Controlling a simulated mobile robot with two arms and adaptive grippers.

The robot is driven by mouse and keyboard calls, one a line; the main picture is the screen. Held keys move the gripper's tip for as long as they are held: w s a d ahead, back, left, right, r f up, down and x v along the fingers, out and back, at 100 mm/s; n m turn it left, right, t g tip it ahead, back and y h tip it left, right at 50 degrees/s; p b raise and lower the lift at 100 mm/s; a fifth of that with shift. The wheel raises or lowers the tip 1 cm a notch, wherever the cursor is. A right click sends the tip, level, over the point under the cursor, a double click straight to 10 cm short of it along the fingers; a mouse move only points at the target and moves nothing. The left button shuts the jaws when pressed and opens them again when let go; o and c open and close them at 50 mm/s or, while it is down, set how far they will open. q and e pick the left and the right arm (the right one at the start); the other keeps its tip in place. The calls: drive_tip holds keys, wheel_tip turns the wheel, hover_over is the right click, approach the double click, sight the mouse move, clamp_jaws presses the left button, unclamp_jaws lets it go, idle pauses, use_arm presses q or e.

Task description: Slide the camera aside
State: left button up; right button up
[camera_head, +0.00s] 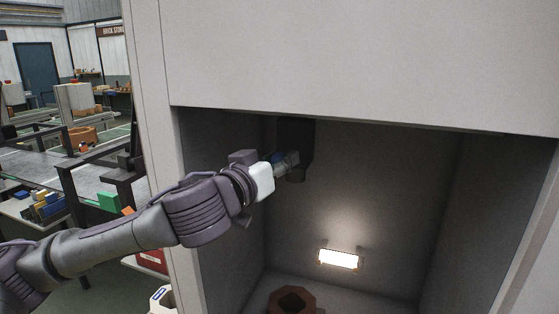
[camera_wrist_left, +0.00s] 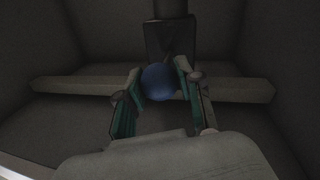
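The camera appears to be the dark boxy unit (camera_head: 296,145) hanging from the top inside the grey cabinet; in the left wrist view its dark block (camera_wrist_left: 170,40) is straight ahead. A round blue ball or knob (camera_wrist_left: 159,82) is in front of that block, and whether it is joined to it is unclear. My left gripper (camera_head: 288,161) reaches into the cabinet at the unit's lower left. In the left wrist view its fingers (camera_wrist_left: 159,75) lie on both sides of the blue ball and seem to touch it. My right gripper is not in view.
A lit lamp (camera_head: 338,259) is on the cabinet's back wall. A brown octagonal ring (camera_head: 292,301) is on the cabinet floor. The cabinet's left post (camera_head: 178,200) is close to my left arm. In the wrist view a bar (camera_wrist_left: 240,89) runs across behind the ball.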

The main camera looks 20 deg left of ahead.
use_arm(q)
clamp_jaws()
drive_tip(key=shift+d+f, duration=0.1)
drive_tip(key=shift+d, duration=0.2)
drive_tip(key=d+b, duration=0.4)
drive_tip(key=d, duration=1.9)
drive_tip(key=shift+s+d+b, duration=0.3)
drive_tip(key=shift+s, duration=0.15)
